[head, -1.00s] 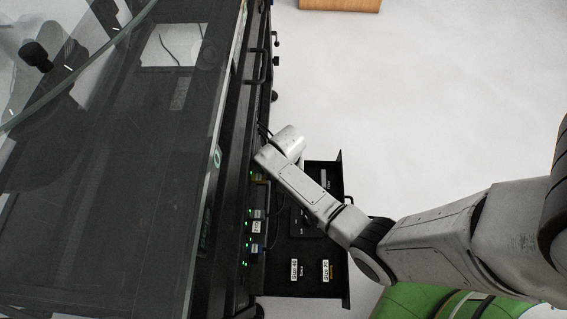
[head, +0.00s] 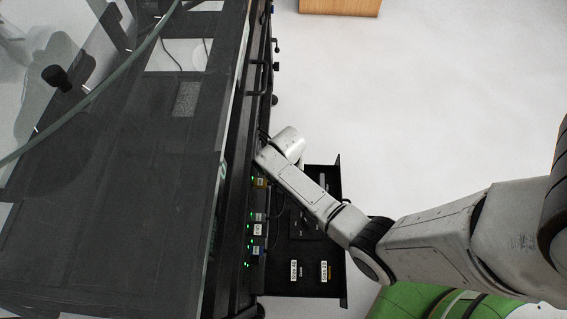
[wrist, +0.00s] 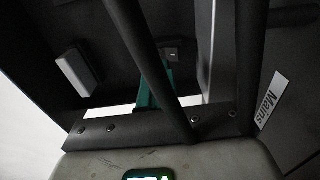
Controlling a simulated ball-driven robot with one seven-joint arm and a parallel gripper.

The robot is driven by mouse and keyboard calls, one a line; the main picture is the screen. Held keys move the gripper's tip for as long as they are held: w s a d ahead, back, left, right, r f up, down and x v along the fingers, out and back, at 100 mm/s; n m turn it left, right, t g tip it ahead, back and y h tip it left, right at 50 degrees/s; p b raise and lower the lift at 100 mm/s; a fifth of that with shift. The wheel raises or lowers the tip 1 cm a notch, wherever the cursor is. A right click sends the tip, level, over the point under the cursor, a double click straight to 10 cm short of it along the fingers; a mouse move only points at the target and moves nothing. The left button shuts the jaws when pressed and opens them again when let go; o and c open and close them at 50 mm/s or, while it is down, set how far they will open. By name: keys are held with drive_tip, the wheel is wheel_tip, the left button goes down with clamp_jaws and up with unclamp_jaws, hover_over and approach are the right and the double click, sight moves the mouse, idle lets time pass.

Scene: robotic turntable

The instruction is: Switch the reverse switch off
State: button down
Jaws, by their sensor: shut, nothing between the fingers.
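I cannot pick out the reverse switch by a readable label. In the wrist view a "Mains" label (wrist: 272,100) is on a dark panel at right, a pale block (wrist: 78,72) at left, and a small dark switch-like piece (wrist: 173,52) at top centre. My gripper (wrist: 166,70) seems to be the shut green fingers rising from a screwed crossbar, partly behind a dark bar, with nothing held. The fingers appear close to the small dark piece; contact is unclear. In the head view my forearm hides the gripper at the machine's side. The black shelf (head: 305,290) lies under my arm.
A large dark machine (head: 120,190) with a clear cover fills the left. Green lights (head: 250,228) and small labelled modules line its side. Two white labels (head: 294,270) sit on the shelf. Dark bars (wrist: 250,60) cross the wrist view. Pale floor (head: 430,80) is free at upper right.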

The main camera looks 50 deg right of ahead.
drive_tip(key=shift+r+p, duration=1.9)
drive_tip(key=shift+r, duration=0.1)
